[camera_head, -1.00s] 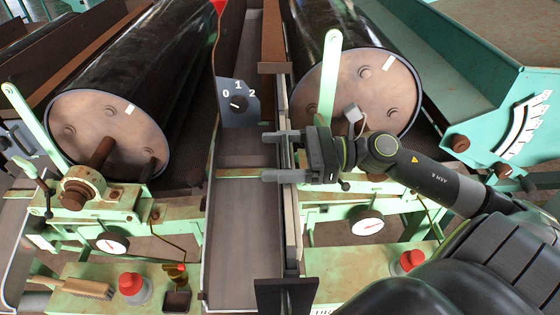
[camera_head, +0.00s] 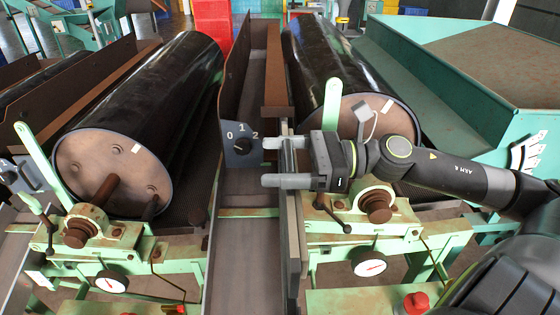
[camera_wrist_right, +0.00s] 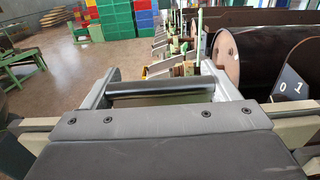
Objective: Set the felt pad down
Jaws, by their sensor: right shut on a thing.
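My right gripper (camera_head: 270,161) is over the upright divider rail between the two black drums, beside the dial plate (camera_head: 241,146) marked 0, 1, 2. Its two grey fingers are apart. In the right wrist view a dark bar (camera_wrist_right: 160,89) spans the space between the fingers, and it appears to be the held felt pad. In the head view what lies between the fingers is hard to tell from the rail behind it. My left gripper is not in view.
The left drum (camera_head: 112,172) and the right drum (camera_head: 376,118) flank the rail (camera_head: 292,245). Green stands carry a left gauge (camera_head: 112,282) and a right gauge (camera_head: 369,263). A red button (camera_head: 416,302) is at the bottom. A bare grey chute floor (camera_head: 245,270) lies left of the rail.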

